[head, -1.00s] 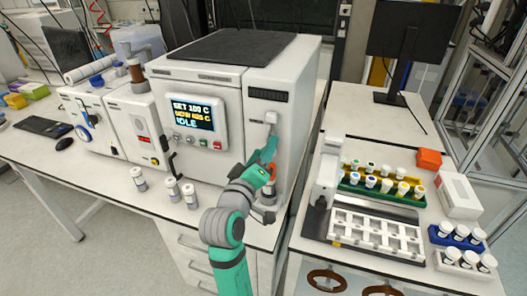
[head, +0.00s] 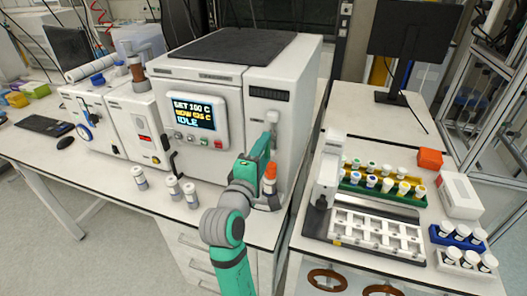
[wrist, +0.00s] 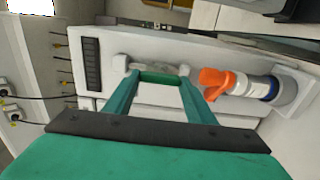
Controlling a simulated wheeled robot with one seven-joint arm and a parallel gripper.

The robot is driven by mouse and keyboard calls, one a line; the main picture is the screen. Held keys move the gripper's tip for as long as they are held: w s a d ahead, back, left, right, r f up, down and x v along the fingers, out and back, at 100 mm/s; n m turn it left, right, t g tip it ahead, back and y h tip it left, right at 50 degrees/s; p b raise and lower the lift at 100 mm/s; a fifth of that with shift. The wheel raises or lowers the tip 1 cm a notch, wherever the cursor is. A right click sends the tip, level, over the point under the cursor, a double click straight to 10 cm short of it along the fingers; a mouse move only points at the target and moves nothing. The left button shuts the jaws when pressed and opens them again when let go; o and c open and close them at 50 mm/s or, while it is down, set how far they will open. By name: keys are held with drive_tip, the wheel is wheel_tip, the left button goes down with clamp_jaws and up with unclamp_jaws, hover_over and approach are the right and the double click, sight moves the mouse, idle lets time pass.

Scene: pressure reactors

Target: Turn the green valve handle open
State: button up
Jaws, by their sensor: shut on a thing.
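The green valve handle (wrist: 160,78) is a short bar on the white front of the reactor, seen in the wrist view. It runs crosswise between the two fingertips of my gripper (wrist: 158,76), which is shut on it. In the head view my gripper (head: 268,142) is at the upper right part of the reactor front, below the dark vent, and hides most of the handle. The reactor (head: 232,78) is a large white box with a lit display (head: 193,113).
An orange-topped white bottle-like part (wrist: 240,84) lies close right of my fingers in the wrist view; its orange top (head: 270,172) is below my gripper in the head view. Several vials (head: 174,188) stand on the bench in front. A vial rack (head: 375,236) is on the right bench.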

drive_tip(key=shift+f, duration=0.1)
idle(0.4)
drive_tip(key=o, duration=1)
drive_tip(key=shift+o, duration=0.2)
drive_tip(key=v, duration=1)
drive_tip(key=shift+s+a, duration=0.15)
drive_tip(key=shift+s, duration=0.25)
